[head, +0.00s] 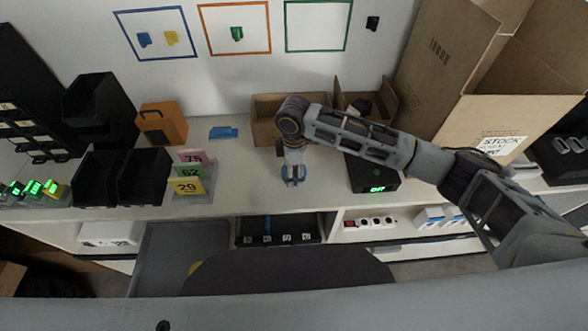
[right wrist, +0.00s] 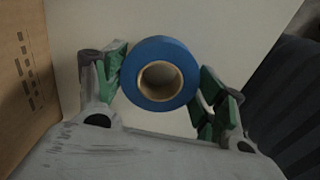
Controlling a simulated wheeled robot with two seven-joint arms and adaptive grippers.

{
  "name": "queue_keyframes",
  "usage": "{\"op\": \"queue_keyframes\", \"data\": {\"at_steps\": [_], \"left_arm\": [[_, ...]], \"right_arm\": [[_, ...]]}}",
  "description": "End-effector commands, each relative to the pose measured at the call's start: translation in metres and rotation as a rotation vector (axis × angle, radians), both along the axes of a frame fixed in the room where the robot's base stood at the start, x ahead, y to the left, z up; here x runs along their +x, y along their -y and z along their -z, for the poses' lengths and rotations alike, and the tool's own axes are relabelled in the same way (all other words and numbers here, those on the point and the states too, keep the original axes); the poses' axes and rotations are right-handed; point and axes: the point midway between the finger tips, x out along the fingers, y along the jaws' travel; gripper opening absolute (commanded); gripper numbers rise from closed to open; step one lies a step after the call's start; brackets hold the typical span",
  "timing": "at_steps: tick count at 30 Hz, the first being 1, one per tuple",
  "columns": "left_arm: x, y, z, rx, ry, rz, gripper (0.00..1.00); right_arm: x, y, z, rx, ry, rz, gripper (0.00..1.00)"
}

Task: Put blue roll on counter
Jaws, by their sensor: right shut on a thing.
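The blue roll (right wrist: 145,97), a ring with a brown core, sits between the green-padded fingers of my right gripper (right wrist: 163,88) in the right wrist view. The gripper is shut on it. In the head view my right gripper (head: 293,174) points down over the counter (head: 240,195), near its front edge. Only small blue parts of the roll show there, around the fingertips. I cannot tell whether the roll touches the counter. My left gripper is not in view.
Open cardboard boxes (head: 270,132) stand behind the gripper. A black device (head: 373,177) with a green display is to its right. Number cards (head: 189,174), black bins (head: 142,176) and an orange box (head: 161,124) are to its left. Counter space left of the gripper is clear.

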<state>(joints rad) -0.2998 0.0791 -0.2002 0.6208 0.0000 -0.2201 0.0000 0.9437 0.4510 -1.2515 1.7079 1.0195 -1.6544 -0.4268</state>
Motion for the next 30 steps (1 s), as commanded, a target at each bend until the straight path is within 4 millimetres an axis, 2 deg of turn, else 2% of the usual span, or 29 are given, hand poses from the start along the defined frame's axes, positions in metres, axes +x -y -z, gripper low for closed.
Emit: {"op": "queue_keyframes", "data": {"at_steps": [14, 15, 19, 30], "left_arm": [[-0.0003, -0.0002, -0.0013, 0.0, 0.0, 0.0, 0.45], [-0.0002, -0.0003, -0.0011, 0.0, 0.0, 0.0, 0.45], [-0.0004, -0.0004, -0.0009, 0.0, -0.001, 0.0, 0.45], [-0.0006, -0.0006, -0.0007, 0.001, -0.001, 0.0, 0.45]], "right_arm": [[0.0, -0.0001, 0.0043, 0.0, 0.0, 0.0, 0.45], [0.0001, 0.0, 0.0044, 0.0, 0.001, 0.0, 0.74], [0.0001, 0.0, 0.0044, 0.0, 0.001, 0.0, 0.91], [0.0002, -0.0001, 0.004, 0.0, 0.001, 0.0, 0.92]]}}
